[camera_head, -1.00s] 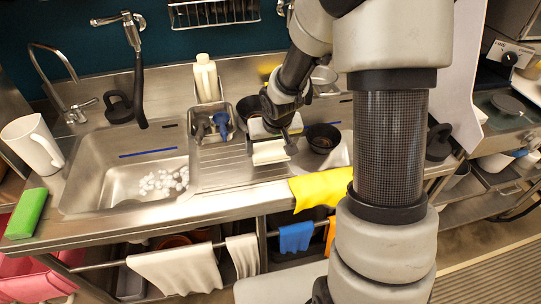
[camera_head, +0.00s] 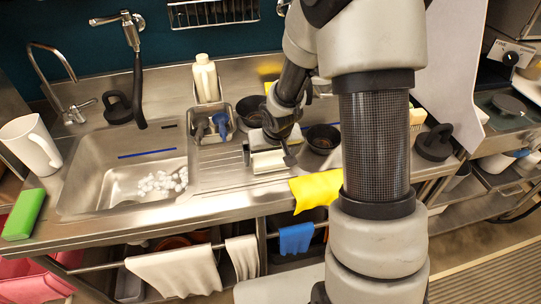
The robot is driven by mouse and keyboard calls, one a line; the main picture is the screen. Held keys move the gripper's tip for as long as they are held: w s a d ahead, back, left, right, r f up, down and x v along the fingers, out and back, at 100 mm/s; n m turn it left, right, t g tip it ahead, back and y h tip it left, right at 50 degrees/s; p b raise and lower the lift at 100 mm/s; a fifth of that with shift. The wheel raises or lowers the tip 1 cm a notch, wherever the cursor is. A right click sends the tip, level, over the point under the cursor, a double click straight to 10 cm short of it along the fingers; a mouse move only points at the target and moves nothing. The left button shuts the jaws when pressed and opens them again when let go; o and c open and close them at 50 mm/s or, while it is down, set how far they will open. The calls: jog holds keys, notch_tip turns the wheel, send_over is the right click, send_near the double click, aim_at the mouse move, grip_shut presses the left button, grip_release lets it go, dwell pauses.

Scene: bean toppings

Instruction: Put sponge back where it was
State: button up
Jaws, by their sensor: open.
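A green, sponge-like block (camera_head: 23,214) lies on the counter's front left corner, left of the sink. My gripper (camera_head: 274,152) is open over the ribbed drainboard, right of the sink and far from the green block. A pale, cream-white block-like piece (camera_head: 268,161) shows at the gripper's lower end. I cannot tell whether it is part of the gripper or a separate thing. My arm hides part of the counter on the right.
The sink (camera_head: 115,190) holds small white pieces. A steel container (camera_head: 215,120) with utensils and a white bottle (camera_head: 205,78) stand behind the drainboard. Dark bowls, one beside the gripper (camera_head: 323,137), are close by. A yellow cloth (camera_head: 318,188) hangs over the front edge.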

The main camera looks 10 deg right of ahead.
jog(key=p+v, duration=0.2)
jog(key=v, duration=1)
jog(key=shift+r+p, duration=0.2)
jog(key=shift+p, duration=0.2)
